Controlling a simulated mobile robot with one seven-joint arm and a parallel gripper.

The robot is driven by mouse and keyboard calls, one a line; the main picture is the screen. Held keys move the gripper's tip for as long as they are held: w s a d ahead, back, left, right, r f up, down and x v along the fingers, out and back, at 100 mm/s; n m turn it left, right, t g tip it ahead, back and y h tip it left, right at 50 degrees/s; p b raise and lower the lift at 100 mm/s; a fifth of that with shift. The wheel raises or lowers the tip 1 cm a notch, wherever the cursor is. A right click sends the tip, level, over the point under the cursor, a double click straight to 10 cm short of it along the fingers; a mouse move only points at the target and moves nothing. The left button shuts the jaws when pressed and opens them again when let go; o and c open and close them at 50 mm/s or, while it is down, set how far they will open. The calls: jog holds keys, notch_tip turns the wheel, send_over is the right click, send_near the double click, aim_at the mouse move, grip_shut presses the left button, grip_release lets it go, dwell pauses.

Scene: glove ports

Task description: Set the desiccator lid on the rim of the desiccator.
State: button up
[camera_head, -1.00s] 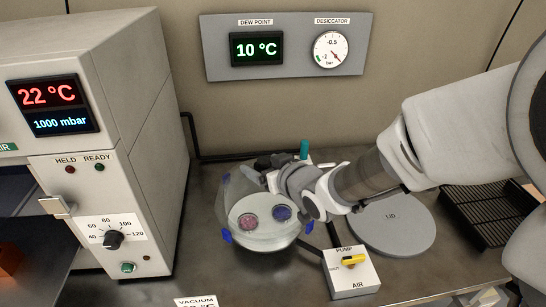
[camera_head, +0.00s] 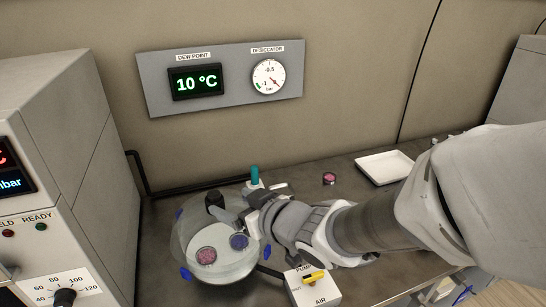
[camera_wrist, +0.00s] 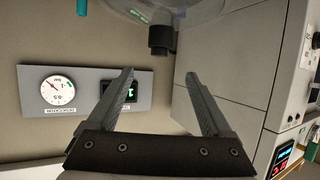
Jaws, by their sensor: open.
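The desiccator (camera_head: 237,274) stands on the bench as a clear bowl with blue clips and two small dishes inside. The clear domed lid (camera_head: 180,238) is over it, its dark knob (camera_head: 214,200) upward; the exact fit along the rim is hard to see through the glass. In the wrist view, which is upside down, the lid (camera_wrist: 195,12) and black knob (camera_wrist: 162,40) show at the top. My gripper (camera_head: 228,214) is open to the right of the knob. Its fingers (camera_wrist: 158,76) are empty, with the knob just beyond the tips, apart from them.
The pump box (camera_head: 312,290) with its yellow handle stands right of the desiccator. A teal-topped fitting (camera_head: 255,176) is behind it. The oven cabinet (camera_head: 105,160) is close on the left. A small dish (camera_head: 329,179) and a white tray (camera_head: 385,167) lie at the back right.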

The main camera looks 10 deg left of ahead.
jog(key=w+d+r+m+t+h, duration=0.2)
jog(key=d+m+h, duration=0.55)
jog(key=d, duration=1.35)
jog(key=s+d+m+g+h, duration=0.2)
jog(key=s+d+g, duration=0.3)
jog(key=s, duration=0.9)
jog(key=d+h, duration=0.1)
jog(key=d, duration=0.2)
jog(key=shift+s+r+m+b, duration=0.25)
jog(key=shift+r+m+b, duration=0.1)
jog(key=shift+r, duration=0.05)
jog(key=shift+r, duration=0.1)
notch_tip(320, 180, up, 4)
jog(key=p, duration=0.4)
